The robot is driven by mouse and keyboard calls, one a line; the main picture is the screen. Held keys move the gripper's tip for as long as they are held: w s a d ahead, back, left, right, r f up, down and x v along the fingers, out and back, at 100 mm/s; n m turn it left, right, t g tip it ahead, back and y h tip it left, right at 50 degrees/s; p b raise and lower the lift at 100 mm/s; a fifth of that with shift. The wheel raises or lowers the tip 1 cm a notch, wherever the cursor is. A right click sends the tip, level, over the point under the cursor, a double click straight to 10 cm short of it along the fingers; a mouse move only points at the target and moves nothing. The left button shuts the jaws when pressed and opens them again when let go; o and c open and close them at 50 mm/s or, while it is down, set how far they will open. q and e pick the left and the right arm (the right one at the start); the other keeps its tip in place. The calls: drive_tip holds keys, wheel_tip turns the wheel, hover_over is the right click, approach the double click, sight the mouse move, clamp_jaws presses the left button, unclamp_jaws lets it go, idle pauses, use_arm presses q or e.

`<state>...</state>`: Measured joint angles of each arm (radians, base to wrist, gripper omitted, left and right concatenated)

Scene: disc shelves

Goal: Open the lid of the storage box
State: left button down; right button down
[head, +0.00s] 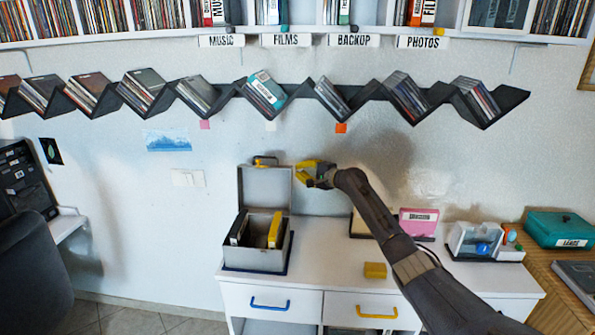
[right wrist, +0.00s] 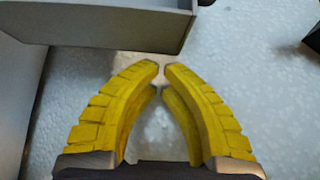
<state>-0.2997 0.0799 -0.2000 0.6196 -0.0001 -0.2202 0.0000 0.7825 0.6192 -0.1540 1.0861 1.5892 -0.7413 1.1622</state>
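The grey storage box (head: 258,258) stands on the white cabinet, left of centre in the head view. Its lid (head: 265,188) is raised upright at the back, so the inside is open to view. A black case (head: 238,228) and a yellow case (head: 275,230) stand inside. My right gripper (head: 308,172) is just right of the raised lid. In the right wrist view its yellow fingers (right wrist: 162,68) nearly meet at the tips, with nothing between them. My left gripper is not in view.
A yellow block (head: 375,270), a pink box (head: 418,222) and a clear organiser (head: 476,240) are on the cabinet top (head: 330,258). A black zigzag shelf (head: 298,91) with disc cases hangs above. A teal box (head: 560,229) is at far right.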

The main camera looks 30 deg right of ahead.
drive_tip(key=shift+x, duration=1.05)
drive_tip(key=shift+s+a+r+n+t, duration=0.4)
drive_tip(key=shift+s+r+t, duration=0.1)
drive_tip(key=shift+s+r, duration=0.1)
